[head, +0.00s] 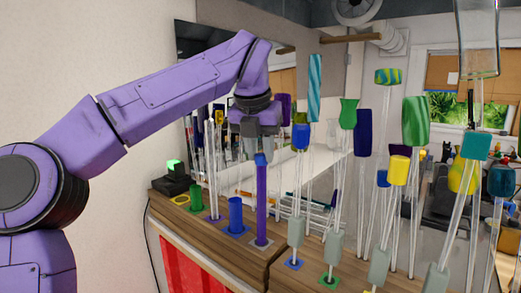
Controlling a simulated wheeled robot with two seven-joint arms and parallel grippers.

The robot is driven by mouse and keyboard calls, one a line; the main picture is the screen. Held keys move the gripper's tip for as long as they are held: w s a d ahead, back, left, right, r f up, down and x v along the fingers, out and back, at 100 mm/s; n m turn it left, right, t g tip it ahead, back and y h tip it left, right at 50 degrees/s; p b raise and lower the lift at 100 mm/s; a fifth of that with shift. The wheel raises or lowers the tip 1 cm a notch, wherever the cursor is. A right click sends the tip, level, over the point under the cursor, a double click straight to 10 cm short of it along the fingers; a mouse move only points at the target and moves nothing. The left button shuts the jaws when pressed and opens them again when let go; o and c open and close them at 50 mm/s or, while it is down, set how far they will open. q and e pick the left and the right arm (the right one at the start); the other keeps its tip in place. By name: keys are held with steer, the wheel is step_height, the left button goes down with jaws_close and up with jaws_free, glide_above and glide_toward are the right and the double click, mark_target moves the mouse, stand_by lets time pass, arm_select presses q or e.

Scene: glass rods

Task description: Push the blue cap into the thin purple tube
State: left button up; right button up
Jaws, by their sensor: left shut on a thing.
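I cannot tell how deep the cap sits in the tube. My left gripper (261,155) points down from above, shut on the blue cap with a fingertip on each side. My right gripper is not in view.
Several clear glass rods with coloured tops crowd the right side, some tilted.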

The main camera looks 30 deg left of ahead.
arm_select(q)
steer(key=shift+f, duration=0.2)
steer(key=o, duration=0.7)
steer(key=shift+w, duration=0.1)
steer(key=shift+o, duration=0.2)
steer(key=shift+w+a+f, duration=0.1)
steer(key=shift+w+a, duration=0.05)
steer(key=shift+w, duration=0.05)
steer(key=p+v, duration=0.7)
steer(key=v, duration=0.4)
